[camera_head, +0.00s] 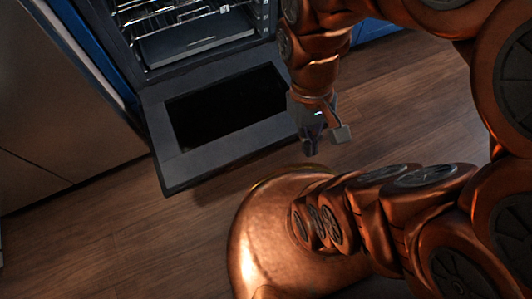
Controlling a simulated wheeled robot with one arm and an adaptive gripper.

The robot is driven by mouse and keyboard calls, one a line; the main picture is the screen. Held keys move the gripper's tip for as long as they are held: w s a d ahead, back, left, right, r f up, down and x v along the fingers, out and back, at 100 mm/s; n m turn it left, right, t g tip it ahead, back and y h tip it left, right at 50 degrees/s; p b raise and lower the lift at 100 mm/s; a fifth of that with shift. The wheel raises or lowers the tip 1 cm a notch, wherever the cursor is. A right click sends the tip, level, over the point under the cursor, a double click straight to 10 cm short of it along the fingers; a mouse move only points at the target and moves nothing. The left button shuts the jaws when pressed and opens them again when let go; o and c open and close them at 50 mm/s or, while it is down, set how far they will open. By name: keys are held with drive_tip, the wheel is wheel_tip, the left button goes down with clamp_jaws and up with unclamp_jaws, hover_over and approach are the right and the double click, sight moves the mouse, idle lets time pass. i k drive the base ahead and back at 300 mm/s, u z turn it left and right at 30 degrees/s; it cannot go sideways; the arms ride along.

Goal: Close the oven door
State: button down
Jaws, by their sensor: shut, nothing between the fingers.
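The oven door (222,153) is hinged down and lies open in front of the oven, a grey frame with a dark glass window. The oven cavity (190,40) behind it is open, with wire racks and a tray inside. My gripper (312,148) is shut and empty. In the picture it is at the door's right front corner, partly covering that edge. I cannot tell whether it touches the door or how far above it is.
Blue cabinet fronts (372,30) flank the oven. A grey-brown cabinet panel (60,120) stands at the left. The wooden floor (120,235) is clear in front of the door and to its left.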

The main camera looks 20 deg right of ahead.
sight(208, 119)
drive_tip(key=z, duration=1.5)
drive_tip(key=k, duration=1.45)
drive_tip(key=u, duration=1.6)
drive_tip(key=i, duration=0.5)
drive_tip(key=u, duration=0.1)
